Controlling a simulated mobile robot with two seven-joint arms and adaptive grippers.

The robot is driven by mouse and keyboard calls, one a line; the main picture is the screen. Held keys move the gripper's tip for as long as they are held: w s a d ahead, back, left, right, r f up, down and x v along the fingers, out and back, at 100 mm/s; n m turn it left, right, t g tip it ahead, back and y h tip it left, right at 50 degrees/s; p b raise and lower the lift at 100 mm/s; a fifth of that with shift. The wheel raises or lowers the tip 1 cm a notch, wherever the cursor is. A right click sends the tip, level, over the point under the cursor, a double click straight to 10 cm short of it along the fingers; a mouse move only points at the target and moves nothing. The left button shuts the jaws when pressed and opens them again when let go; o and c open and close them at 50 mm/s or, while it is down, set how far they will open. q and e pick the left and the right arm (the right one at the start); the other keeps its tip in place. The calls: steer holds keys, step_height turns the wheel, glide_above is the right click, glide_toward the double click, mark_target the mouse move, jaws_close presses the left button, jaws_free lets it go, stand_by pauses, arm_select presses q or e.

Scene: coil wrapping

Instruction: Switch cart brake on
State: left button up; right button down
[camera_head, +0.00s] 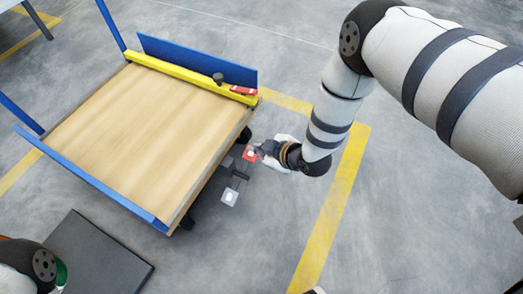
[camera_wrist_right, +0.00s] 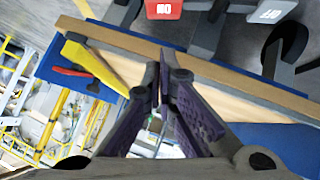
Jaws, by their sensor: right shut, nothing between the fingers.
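The cart (camera_head: 130,140) has a wooden deck, blue rails and a yellow bar. At its right edge, low near the wheels, are a red brake pedal (camera_head: 249,155) and a white pedal (camera_head: 230,197) on dark arms. In the right wrist view the red pedal (camera_wrist_right: 163,9) and white pedal (camera_wrist_right: 270,11) show at the top edge, partly cut off. My right gripper (camera_head: 260,150) is shut and empty, right beside the red pedal; I cannot tell whether it touches. Its closed fingers (camera_wrist_right: 162,85) show in the wrist view. My left gripper is not in view.
A red-handled item (camera_head: 243,91) sits at the right end of the yellow bar (camera_head: 185,76). A dark flat platform (camera_head: 105,262) lies at the lower left. Yellow floor lines (camera_head: 335,220) mark the grey floor, which is clear right of the cart.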

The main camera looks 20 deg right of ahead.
steer(key=b, duration=0.3)
glide_above(252, 157)
steer(key=f, duration=0.3)
steer(key=s+a+f, duration=0.1)
steer(key=shift+f, duration=0.35)
steer(key=shift+w+d+f+b, duration=0.15)
steer(key=shift+d+f+b, duration=0.1)
steer(key=shift+f, duration=0.25)
steer(key=shift+w+d+f+b, duration=0.15)
steer(key=shift+f+b, duration=0.05)
steer(key=shift+f, duration=0.3)
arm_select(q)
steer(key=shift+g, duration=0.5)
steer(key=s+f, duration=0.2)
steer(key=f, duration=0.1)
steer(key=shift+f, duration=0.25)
arm_select(e)
steer(key=shift+w+d+f, duration=0.15)
steer(key=shift+f, duration=0.15)
